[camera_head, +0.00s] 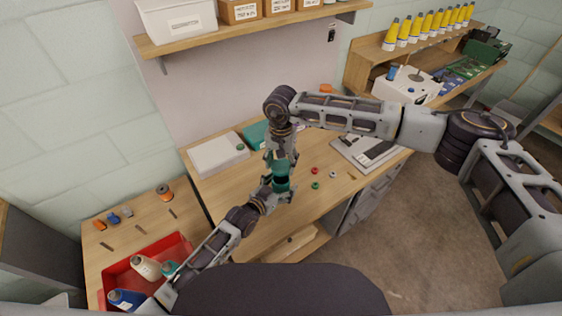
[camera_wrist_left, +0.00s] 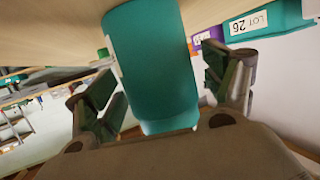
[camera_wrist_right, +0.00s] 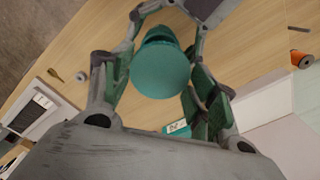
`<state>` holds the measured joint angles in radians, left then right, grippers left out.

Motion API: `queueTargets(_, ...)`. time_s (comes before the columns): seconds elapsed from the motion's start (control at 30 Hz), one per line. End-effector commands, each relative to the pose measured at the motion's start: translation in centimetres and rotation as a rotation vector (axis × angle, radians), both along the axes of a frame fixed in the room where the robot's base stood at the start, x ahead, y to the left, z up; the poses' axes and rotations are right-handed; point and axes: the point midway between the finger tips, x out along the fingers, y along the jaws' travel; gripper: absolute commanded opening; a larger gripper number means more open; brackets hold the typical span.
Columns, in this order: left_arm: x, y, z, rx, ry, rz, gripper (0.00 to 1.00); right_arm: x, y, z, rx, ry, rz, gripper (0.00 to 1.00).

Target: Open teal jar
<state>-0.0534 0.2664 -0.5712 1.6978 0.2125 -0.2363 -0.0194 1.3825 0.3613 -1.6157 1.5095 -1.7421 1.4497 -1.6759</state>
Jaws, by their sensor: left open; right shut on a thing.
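The teal jar (camera_head: 281,187) is above the wooden table between my two grippers. My right gripper (camera_head: 281,158) reaches it from above and is shut on its teal top; the round teal face (camera_wrist_right: 160,72) fills the space between its fingers in the right wrist view. A dark band shows below the teal top; I cannot tell whether the lid is apart from the body. My left gripper (camera_head: 272,190) is open beside the jar, and in the left wrist view the teal body (camera_wrist_left: 152,65) lies between its spread fingers (camera_wrist_left: 168,85) with gaps on both sides.
A white box (camera_head: 217,156) and a teal item (camera_head: 256,134) lie behind. Small red and green rings (camera_head: 315,185) lie right of the jar, before a grey device (camera_head: 366,148). A red tray (camera_head: 178,242) with bottles stands at lower left. The front right tabletop is mostly clear.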

Motion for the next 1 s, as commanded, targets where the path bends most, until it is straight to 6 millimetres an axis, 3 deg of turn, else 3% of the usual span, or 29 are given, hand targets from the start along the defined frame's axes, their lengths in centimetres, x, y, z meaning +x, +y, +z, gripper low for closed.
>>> queueTargets(0.27, -1.2, 0.8, 0.3, 0.002, 0.001, 0.000, 0.83, 0.0, 0.0, 0.0, 0.000, 0.000, 0.000, 0.30)
queueTargets(1.0, -6.9, 4.6, 2.4, 0.001, 0.002, 0.000, 0.83, 0.0, 0.0, 0.0, 0.000, 0.000, 0.000, 0.30)
